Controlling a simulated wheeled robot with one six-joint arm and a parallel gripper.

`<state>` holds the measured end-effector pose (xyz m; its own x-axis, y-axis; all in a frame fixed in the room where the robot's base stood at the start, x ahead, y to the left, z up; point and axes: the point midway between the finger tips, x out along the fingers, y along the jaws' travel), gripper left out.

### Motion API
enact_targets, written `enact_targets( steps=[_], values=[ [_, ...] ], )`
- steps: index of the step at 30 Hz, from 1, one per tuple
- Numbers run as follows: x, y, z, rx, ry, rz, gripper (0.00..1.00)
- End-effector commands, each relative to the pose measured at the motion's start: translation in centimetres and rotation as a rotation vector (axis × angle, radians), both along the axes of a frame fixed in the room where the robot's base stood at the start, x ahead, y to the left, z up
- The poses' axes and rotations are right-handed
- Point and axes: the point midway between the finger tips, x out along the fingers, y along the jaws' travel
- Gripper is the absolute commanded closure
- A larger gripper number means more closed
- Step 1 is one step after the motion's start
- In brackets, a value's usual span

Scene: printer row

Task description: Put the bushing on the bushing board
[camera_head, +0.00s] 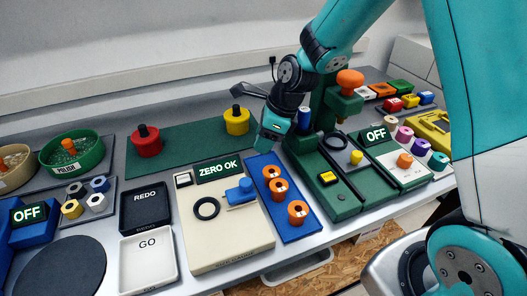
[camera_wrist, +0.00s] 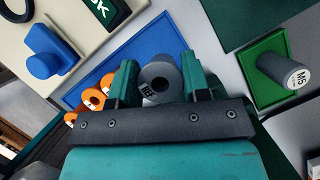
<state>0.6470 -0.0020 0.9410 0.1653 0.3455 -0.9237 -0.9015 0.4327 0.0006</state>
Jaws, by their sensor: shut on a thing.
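The blue bushing board (camera_head: 291,232) carries orange bushings (camera_head: 278,187) in a row in the head view. My gripper (camera_head: 268,143) is over the back end of this board, where its tip hides part of the scene. The held bushing cannot be made out in the head view. The board also shows behind my fingers in the wrist view (camera_wrist: 150,38).
A beige gauge (camera_head: 232,248) reading ZERO OK, with a black ring (camera_head: 207,208), stands left of the board. A green press (camera_head: 335,205) stands close on the right. In the wrist view, a green tray (camera_wrist: 251,93) holds a grey M5 cylinder (camera_wrist: 282,70).

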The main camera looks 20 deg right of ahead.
Motion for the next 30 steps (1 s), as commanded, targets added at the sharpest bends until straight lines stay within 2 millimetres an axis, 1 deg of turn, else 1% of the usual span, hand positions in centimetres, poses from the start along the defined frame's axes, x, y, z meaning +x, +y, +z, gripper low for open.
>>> enact_targets(
  steps=[6, 8, 20, 21, 22, 30],
  values=[
    [-0.1, 0.0, -3.3, 0.000, 0.005, 0.000, 0.83],
    [-0.1, 0.0, -3.9, 0.000, 0.003, -0.001, 0.83],
    [-0.1, 0.0, -4.5, 0.001, 0.001, -0.001, 0.83],
    [0.0, 0.0, -4.4, 0.000, 0.000, -0.001, 0.50],
    [0.0, 0.0, -4.4, 0.000, 0.000, -0.001, 0.46],
    [0.0, 0.0, -4.3, 0.001, 0.001, -0.001, 0.46]
  ],
)
